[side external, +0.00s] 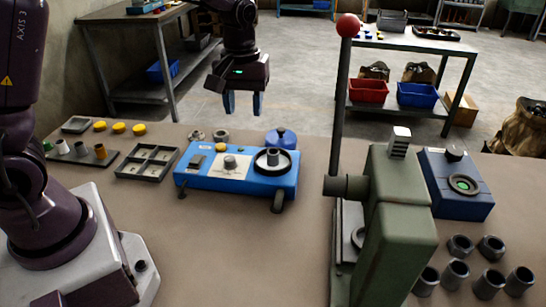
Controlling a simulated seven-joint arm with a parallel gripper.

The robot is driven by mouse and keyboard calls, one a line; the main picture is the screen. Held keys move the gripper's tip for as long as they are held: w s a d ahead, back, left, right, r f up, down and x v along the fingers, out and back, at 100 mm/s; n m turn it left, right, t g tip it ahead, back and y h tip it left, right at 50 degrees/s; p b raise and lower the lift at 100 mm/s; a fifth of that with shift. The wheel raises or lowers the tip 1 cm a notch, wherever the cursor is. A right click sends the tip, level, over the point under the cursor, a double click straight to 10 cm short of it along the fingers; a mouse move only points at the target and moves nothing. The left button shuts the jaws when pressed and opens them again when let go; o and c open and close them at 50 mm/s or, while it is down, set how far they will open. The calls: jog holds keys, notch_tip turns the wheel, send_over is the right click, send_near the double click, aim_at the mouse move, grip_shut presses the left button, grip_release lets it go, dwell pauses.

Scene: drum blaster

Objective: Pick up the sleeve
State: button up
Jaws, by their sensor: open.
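My gripper (243,106) hangs open and empty with its two blue fingers pointing down. It shows above the far edge of the bench, higher than the blue machine. Several hollow grey cylinders that look like sleeves (456,274) stand upright at the front right. A short grey cylinder (272,158) also stands in the dark round dish on the blue machine (200,180). I cannot tell which one is the sleeve. My gripper touches none of them.
A green press (402,225) with a tall red-knobbed lever (348,27) rises at the right. The front middle is clear.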

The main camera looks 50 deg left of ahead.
aim_at(273, 151)
jog(key=w+a+f+n, duration=0.3)
jog(key=w+f+n, duration=0.2)
jog(key=w+n, duration=0.5)
jog(key=shift+n, duration=0.5)
jog(key=f, duration=0.4)
jog(key=s+f, duration=0.1)
jog(key=f, duration=0.7)
jog(key=shift+s+d+f, duration=0.15)
jog(key=shift+s+d, duration=0.05)
jog(key=shift+d, duration=0.1)
jog(key=shift+c, duration=0.4)
jog(key=c, duration=0.6)
